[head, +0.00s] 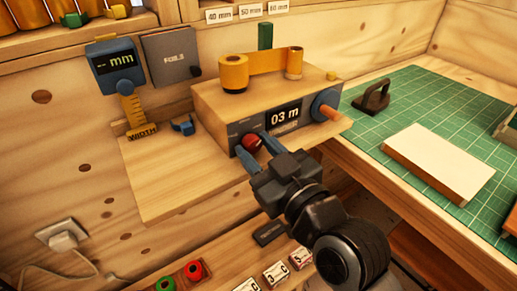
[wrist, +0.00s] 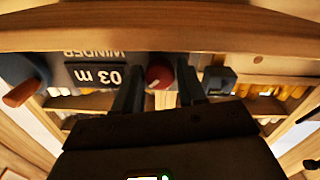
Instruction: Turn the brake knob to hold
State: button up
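The brake knob (head: 250,140) is a round red knob low on the front face of the wooden winder box (head: 211,100). My gripper (head: 254,145) is in front of that face, with one blue finger on each side of the knob. In the wrist view the knob (wrist: 159,76) is between the two dark fingers (wrist: 157,88), with a visible gap on both sides. The gripper looks open and does not appear to press the knob. The winder's display (head: 285,117) reads "03 m". The knob's markings are too small or hidden to read.
A blue crank hub with an orange handle (head: 329,112) sticks out right of the display. Orange foil (head: 266,63) spans two rolls on top of the box. A width gauge (head: 117,67) and small blue clip (head: 183,126) are at left. A green mat (head: 405,105) with a pale block (head: 440,163) is at right.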

jog(key=c, duration=0.6)
jog(key=shift+r+m+p, duration=0.1)
jog(key=shift+m+p, duration=0.45)
jog(key=shift+m, duration=0.35)
jog(key=shift+c, duration=0.2)
jog(key=shift+m, duration=0.6)
jog(key=o, duration=1)
jog(key=shift+o, duration=0.2)
jog(key=shift+s, duration=0.1)
